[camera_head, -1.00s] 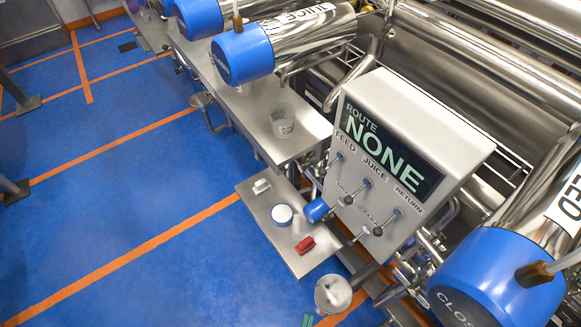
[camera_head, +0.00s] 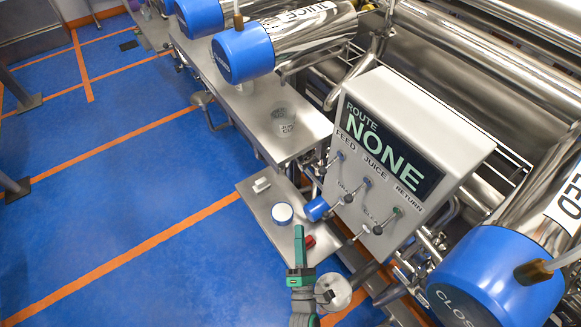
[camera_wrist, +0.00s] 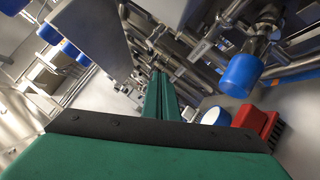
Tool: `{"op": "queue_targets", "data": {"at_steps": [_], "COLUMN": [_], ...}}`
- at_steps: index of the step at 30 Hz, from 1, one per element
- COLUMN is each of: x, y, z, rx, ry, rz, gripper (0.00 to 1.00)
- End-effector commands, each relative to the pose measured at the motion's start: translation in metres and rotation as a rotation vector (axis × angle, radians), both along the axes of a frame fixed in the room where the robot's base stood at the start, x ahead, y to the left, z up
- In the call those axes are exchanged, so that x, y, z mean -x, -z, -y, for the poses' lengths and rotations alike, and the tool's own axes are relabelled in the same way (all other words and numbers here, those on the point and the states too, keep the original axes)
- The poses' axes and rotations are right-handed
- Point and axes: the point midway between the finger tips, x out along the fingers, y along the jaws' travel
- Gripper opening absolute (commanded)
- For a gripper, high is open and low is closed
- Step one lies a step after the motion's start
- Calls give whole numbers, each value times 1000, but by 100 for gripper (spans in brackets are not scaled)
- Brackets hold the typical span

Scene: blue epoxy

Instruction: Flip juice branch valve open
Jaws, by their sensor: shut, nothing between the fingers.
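The route panel (camera_head: 400,130) is a grey box with a screen reading "ROUTE NONE". Below the screen are labels FEED, JUICE and RETURN, each with a small lever on the panel face. My gripper (camera_head: 299,230) is green, shut and empty, in front of and left of the panel, above the small steel shelf. It is apart from the levers. In the wrist view its closed fingers (camera_wrist: 160,97) point toward pipes and the panel's underside.
The small shelf (camera_head: 262,215) holds a white-topped blue tub (camera_head: 282,214), a red brush (camera_wrist: 256,121) partly hidden by my gripper in the head view, and a small white piece (camera_head: 261,185). A blue cylinder (camera_head: 317,209) sticks out beside the panel. Blue floor lies open at left.

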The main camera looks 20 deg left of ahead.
Motion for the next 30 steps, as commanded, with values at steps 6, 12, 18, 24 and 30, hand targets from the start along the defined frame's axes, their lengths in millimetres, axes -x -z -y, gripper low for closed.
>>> {"op": "queue_targets", "data": {"at_steps": [6, 12, 18, 24, 30], "x": [-64, -88, -91, -91, -101], "y": [1, 1, 0, 0, -5], "z": [-27, -38, -39, -41, -49], "rx": [358, 514, 537, 535, 534], "ry": [-3, 4, 6, 2, 0], "rz": [221, 321, 338, 338, 340], "gripper": [0, 0, 0, 0, 0]}}
